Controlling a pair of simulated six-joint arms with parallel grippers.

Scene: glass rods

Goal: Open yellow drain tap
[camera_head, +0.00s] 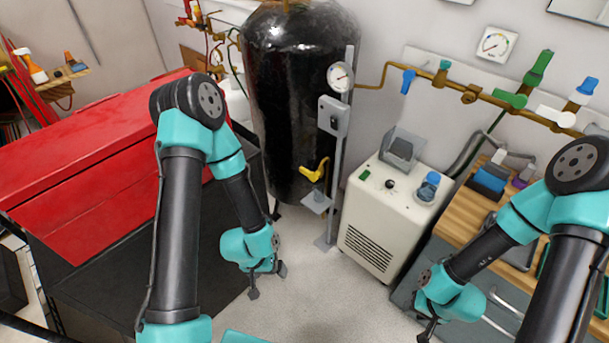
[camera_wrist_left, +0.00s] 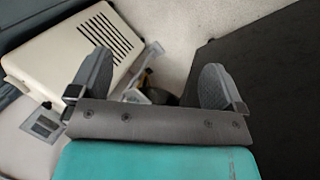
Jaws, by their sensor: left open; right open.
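The yellow drain tap (camera_head: 316,170) sticks out from the lower front of the tall black tank (camera_head: 290,90) in the head view. My left gripper (camera_head: 268,282) is open and empty, below and to the left of the tap and apart from it. In the left wrist view my left gripper (camera_wrist_left: 156,82) has its two fingers wide apart. A small yellowish piece shows beyond them, partly hidden; I cannot tell if it is the tap. My right gripper (camera_head: 430,325) is open at the lower right, in front of the workbench and far from the tap.
A cream machine (camera_head: 385,215) stands right of the tank, next to a grey post (camera_head: 339,150) with a gauge. A red tool chest (camera_head: 90,150) is at left. A wooden-topped bench (camera_head: 460,215) is at right. Grey floor (camera_head: 315,300) is clear in the middle.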

